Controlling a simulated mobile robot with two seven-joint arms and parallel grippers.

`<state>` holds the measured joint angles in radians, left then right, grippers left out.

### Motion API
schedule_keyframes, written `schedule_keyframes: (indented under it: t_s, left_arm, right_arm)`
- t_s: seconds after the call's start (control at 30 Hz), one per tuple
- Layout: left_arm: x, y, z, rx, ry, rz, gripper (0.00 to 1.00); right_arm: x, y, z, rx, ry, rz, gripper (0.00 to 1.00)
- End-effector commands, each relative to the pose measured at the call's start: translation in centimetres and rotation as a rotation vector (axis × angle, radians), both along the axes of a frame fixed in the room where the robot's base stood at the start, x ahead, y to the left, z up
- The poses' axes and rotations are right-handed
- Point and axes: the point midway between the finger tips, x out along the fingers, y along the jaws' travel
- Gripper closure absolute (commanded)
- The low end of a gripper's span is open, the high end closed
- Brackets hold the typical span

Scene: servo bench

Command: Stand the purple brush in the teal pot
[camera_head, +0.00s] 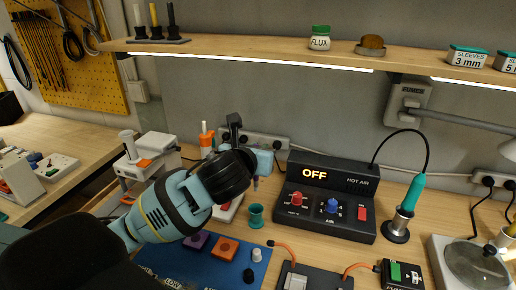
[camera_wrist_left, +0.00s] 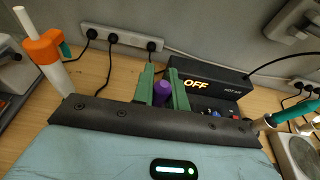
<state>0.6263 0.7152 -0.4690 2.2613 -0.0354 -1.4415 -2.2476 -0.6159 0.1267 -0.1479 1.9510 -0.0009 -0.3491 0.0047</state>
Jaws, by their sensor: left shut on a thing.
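The teal pot (camera_head: 256,216) stands upright on the bench, just behind the blue mat; I cannot make it out in the left wrist view. My left gripper (camera_head: 259,170) is above and behind it in the head picture. In the left wrist view, the green fingers (camera_wrist_left: 162,92) are shut on the purple brush (camera_wrist_left: 161,88). A small purple end of the brush (camera_head: 256,183) shows under the gripper in the head view, above the pot and apart from it. The gripper and wrist hide most of the brush. My right gripper is not in view.
A black hot-air station (camera_head: 325,198) stands close right of the pot. The blue mat (camera_head: 170,262) in front bears purple (camera_head: 197,240) and orange (camera_head: 224,249) blocks. A power strip (camera_head: 262,140) is on the wall behind. A shelf (camera_head: 270,55) runs above.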

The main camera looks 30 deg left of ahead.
Motion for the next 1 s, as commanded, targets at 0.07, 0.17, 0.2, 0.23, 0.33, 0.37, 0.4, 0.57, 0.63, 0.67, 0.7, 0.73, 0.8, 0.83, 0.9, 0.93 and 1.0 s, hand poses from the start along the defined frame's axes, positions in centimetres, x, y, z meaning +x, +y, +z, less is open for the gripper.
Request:
schedule_keyframes:
  t_s: [0.07, 0.17, 0.2, 0.23, 0.33, 0.37, 0.4, 0.57, 0.63, 0.67, 0.7, 0.73, 0.8, 0.83, 0.9, 0.93, 1.0]
  left_arm:
    - [0.0, 0.0, 0.0, -0.001, 0.001, 0.002, 1.0]
    - [0.0, 0.0, 0.0, -0.001, 0.001, 0.003, 1.0]
    - [0.0, 0.0, 0.0, -0.001, 0.001, 0.003, 1.0]
    - [0.0, 0.0, 0.0, -0.001, 0.001, 0.003, 1.0]
    - [0.0, 0.0, -0.1, -0.001, 0.001, 0.003, 1.0]
    - [0.0, 0.0, -0.1, 0.0, 0.001, 0.003, 1.0]
    - [0.0, 0.0, -0.2, -0.001, 0.001, 0.003, 1.0]
    - [0.0, 0.0, -0.7, -0.001, 0.001, 0.003, 1.0]
    - [0.0, 0.0, -1.1, 0.0, 0.001, 0.003, 1.0]
    - [0.0, 0.0, -1.2, 0.0, 0.002, 0.004, 1.0]
    - [0.0, 0.0, -1.5, 0.0, 0.003, 0.004, 1.0]
    - [0.0, 0.0, -1.6, -0.001, 0.003, 0.003, 1.0]
    - [0.0, 0.0, -2.0, -0.001, 0.002, 0.003, 1.0]
    - [0.0, 0.0, -2.1, -0.001, 0.002, 0.003, 1.0]
    - [0.0, 0.0, -2.5, 0.0, 0.002, 0.004, 1.0]
    - [0.0, 0.0, -2.7, 0.0, 0.003, 0.004, 1.0]
    - [0.0, 0.0, -3.0, -0.001, 0.002, 0.003, 1.0]
  right_arm:
    - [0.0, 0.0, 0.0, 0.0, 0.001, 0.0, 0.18]
    - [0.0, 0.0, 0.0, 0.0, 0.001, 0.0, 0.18]
    - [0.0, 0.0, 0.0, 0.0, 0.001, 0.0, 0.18]
    - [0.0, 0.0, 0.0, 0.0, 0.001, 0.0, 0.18]
    - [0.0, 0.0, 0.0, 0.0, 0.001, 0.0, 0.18]
    - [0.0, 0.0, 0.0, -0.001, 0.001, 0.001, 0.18]
    - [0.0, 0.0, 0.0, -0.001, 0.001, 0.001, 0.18]
    - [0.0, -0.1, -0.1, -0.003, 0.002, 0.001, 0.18]
    - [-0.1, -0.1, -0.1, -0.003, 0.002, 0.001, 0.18]
    - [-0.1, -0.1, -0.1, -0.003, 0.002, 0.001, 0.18]
    - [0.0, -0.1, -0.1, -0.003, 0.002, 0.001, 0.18]
    - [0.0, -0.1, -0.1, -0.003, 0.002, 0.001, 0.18]
    - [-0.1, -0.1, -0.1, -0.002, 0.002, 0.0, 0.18]
    - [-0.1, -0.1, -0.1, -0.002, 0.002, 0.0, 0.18]
    - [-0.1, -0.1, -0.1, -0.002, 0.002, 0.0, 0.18]
    - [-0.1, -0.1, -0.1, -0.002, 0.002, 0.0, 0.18]
    - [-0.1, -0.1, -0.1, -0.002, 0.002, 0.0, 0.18]
